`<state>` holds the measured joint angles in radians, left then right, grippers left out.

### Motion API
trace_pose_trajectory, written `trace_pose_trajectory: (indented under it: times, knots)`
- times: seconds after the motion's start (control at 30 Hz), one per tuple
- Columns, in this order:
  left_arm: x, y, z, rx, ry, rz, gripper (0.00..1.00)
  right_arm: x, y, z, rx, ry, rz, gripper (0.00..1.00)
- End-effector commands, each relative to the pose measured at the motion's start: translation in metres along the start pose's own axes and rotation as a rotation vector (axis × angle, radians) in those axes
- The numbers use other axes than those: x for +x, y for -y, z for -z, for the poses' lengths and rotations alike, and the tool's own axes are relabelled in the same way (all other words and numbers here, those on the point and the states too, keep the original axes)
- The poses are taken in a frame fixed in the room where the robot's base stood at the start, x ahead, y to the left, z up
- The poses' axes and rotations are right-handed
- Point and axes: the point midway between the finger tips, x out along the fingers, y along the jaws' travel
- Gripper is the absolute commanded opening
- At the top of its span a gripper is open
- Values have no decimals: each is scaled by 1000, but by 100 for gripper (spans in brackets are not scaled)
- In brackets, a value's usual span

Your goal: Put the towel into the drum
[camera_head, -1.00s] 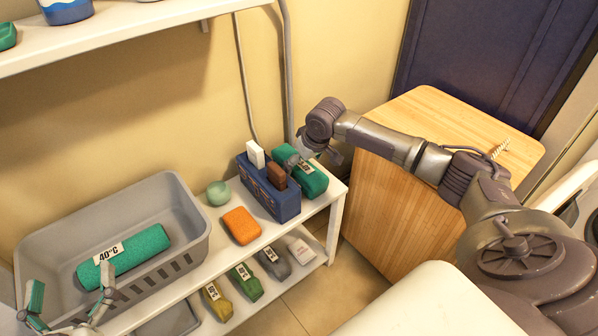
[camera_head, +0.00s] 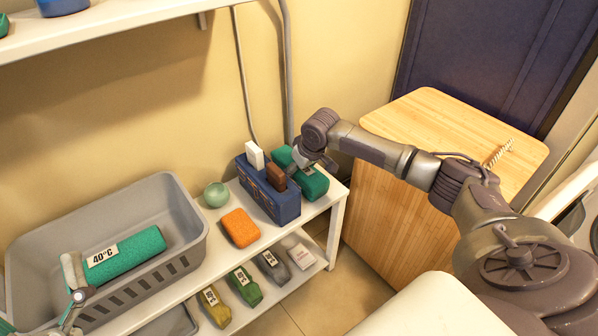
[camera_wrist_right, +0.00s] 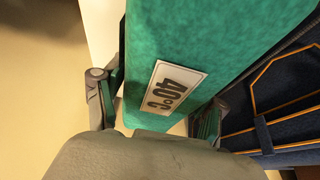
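A green rolled towel (camera_head: 124,255) with a 40°C label lies in the grey basket (camera_head: 168,200). My left gripper (camera_head: 38,300) is open at the basket's front left, partly out of frame, with one finger near the roll's labelled end. Another green rolled towel (camera_head: 309,182) lies on the shelf's right end behind the blue caddy. In the right wrist view this second roll (camera_wrist_right: 190,40) also carries a 40°C label (camera_wrist_right: 170,88). My right gripper (camera_head: 318,165) is over it, with its fingers (camera_wrist_right: 155,108) on either side of the roll; firm contact cannot be told. The drum is not clearly visible.
The blue caddy (camera_head: 268,198) holds brushes close beside my right gripper. An orange sponge (camera_head: 240,228) and a pale green ball (camera_head: 216,195) are on the shelf. Several bottles lie lower. A wooden cabinet (camera_head: 385,220) stands right, beneath my right arm.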

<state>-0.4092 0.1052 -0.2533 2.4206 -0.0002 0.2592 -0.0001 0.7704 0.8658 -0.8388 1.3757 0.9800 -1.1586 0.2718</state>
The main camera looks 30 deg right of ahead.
Motion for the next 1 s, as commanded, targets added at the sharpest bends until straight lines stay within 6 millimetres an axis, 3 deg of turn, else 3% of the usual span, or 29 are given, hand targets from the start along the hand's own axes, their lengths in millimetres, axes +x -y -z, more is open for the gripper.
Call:
trace_pose_trajectory:
  times: [0.03, 0.2, 0.57, 0.83, 0.93, 1.0]
  knots:
    - [0, 0, 0, 0, 0, 0, 95, 0, 0, 0, 0, 0, 0, 53]
    - [0, 0, 0, 1, 1, 0, 95, 0, 0, 0, 0, -1, 0, 30]
    - [1, 0, -4, 1, 27, 1, 95, -4, 0, 2, 1, -1, 0, 30]
    - [-5, 6, -45, 11, 294, 13, 95, -27, 0, 12, 1, -3, 0, 30]
    - [-18, 11, -72, 18, 481, 24, 95, -44, 0, 19, 1, -4, 1, 30]
    - [-32, 15, -90, 22, 623, 32, 95, -56, -9, 7, 1, 1, -3, 30]
